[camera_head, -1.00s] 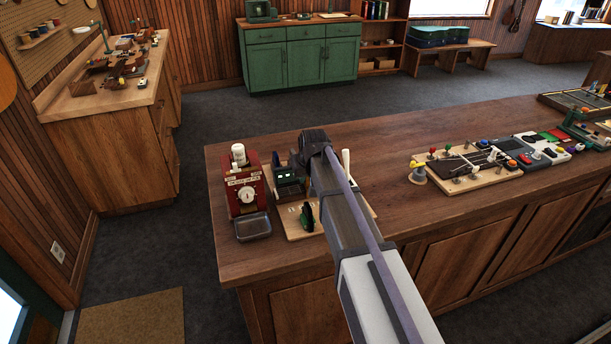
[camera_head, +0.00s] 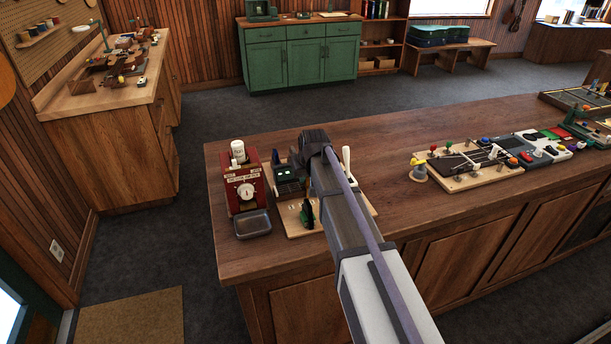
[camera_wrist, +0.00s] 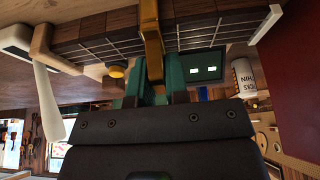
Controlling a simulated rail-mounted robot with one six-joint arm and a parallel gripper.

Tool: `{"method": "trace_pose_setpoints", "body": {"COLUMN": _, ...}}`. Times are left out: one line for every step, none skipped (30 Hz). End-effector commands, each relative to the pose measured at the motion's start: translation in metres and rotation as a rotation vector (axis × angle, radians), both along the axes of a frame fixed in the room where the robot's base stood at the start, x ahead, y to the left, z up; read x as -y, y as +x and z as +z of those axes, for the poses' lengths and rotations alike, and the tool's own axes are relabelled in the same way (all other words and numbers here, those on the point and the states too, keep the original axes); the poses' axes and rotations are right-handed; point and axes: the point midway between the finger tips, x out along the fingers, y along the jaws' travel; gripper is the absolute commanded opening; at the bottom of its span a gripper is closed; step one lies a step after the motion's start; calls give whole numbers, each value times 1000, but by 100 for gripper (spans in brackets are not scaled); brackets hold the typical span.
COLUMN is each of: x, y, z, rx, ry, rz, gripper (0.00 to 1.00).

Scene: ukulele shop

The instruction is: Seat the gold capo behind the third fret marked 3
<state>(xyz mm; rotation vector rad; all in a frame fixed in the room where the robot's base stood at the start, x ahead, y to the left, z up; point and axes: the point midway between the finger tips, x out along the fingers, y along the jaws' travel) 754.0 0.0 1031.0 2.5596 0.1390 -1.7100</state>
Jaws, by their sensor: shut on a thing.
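In the wrist view my gripper (camera_wrist: 154,82) has its two teal fingers closed on the gold capo (camera_wrist: 152,45). The capo stands out past the fingertips and crosses the dark fretboard (camera_wrist: 105,30), which shows pale fret lines on both sides of it. Whether the capo touches the board, and which fret it is at, I cannot tell; no number 3 is readable. In the head view my arm hides the capo and most of the fretboard fixture, whose pale wooden base (camera_head: 296,229) shows beside the arm.
A red machine (camera_head: 243,178) with a dial and a grey tray (camera_head: 253,224) stand left of the fixture. A white lever (camera_wrist: 47,105) and a dark block with two lit squares (camera_wrist: 203,68) flank the capo. Another board with coloured knobs (camera_head: 465,165) lies right; counter between is clear.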

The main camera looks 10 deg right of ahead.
Motion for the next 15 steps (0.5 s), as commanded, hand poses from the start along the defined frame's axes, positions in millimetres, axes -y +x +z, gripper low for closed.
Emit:
{"method": "trace_pose_setpoints", "body": {"x": 0, "y": 0, "z": -2, "rx": 0, "ry": 0, "rz": 0, "gripper": 0}}
{"method": "trace_pose_setpoints", "body": {"x": 0, "y": 0, "z": -2, "rx": 0, "ry": 0, "rz": 0, "gripper": 16}}
{"method": "trace_pose_setpoints", "body": {"x": 0, "y": 0, "z": -1, "rx": 0, "ry": 0, "rz": 0, "gripper": 20}}
{"method": "trace_pose_setpoints", "body": {"x": 0, "y": 0, "z": -1, "rx": 0, "ry": 0, "rz": 0, "gripper": 22}}
{"method": "trace_pose_setpoints", "body": {"x": 0, "y": 0, "z": -1, "rx": 0, "ry": 0, "rz": 0, "gripper": 25}}
{"method": "trace_pose_setpoints", "body": {"x": 0, "y": 0, "z": -1, "rx": 0, "ry": 0, "rz": 0, "gripper": 26}}
{"method": "trace_pose_setpoints", "body": {"x": 0, "y": 0, "z": -1, "rx": 0, "ry": 0, "rz": 0, "gripper": 26}}
{"method": "trace_pose_setpoints", "body": {"x": 0, "y": 0, "z": -1, "rx": 0, "ry": 0, "rz": 0, "gripper": 26}}
{"method": "trace_pose_setpoints", "body": {"x": 0, "y": 0, "z": -1, "rx": 0, "ry": 0, "rz": 0, "gripper": 26}}
{"method": "trace_pose_setpoints", "body": {"x": 0, "y": 0, "z": -1, "rx": 0, "ry": 0, "rz": 0, "gripper": 26}}
{"method": "trace_pose_setpoints", "body": {"x": 0, "y": 0, "z": -1, "rx": 0, "ry": 0, "rz": 0, "gripper": 26}}
{"method": "trace_pose_setpoints", "body": {"x": 0, "y": 0, "z": 0, "rx": 0, "ry": 0, "rz": 0, "gripper": 26}}
{"method": "trace_pose_setpoints", "body": {"x": 0, "y": -1, "z": 2, "rx": 0, "ry": 0, "rz": 0, "gripper": 26}}
{"method": "trace_pose_setpoints", "body": {"x": 0, "y": -1, "z": 4, "rx": 0, "ry": 0, "rz": 0, "gripper": 26}}
{"method": "trace_pose_setpoints", "body": {"x": 0, "y": -3, "z": 7, "rx": 0, "ry": 0, "rz": 0, "gripper": 26}}
